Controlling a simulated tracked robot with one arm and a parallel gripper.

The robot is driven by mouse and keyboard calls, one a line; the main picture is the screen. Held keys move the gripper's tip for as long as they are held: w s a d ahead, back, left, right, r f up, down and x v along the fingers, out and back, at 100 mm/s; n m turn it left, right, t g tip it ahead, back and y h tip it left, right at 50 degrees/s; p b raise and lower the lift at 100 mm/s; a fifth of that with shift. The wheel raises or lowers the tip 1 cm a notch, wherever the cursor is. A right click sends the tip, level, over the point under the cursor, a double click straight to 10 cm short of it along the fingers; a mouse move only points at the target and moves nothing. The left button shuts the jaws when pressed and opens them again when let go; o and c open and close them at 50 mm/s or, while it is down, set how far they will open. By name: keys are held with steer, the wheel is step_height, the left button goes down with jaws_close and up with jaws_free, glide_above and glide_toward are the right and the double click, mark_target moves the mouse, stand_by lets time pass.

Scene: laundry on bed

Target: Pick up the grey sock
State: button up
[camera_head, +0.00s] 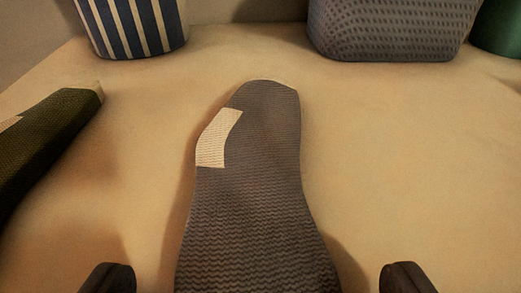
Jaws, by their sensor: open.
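The grey sock (258,200) lies on the bed (400,160) in the middle of the view. It is dark grey and ribbed, with a cream patch on its upper left part. Its near end runs out of the bottom of the picture. My gripper (257,280) is open, with one dark fingertip at the bottom left and one at the bottom right. The sock lies between the two fingertips in the picture, with a gap on each side. I cannot tell how high the fingertips are above the bed.
A dark green sock-like item (45,140) lies at the left. A blue and cream striped container (135,25), a grey textured basket (390,30) and a green object (500,28) stand at the back. The bed right of the grey sock is clear.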

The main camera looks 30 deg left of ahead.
steer(key=shift+w+a+f, duration=0.15)
steer(key=shift+w+a, duration=0.1)
steer(key=shift+w, duration=0.1)
steer(key=c, duration=1)
steer(key=shift+c, duration=0.2)
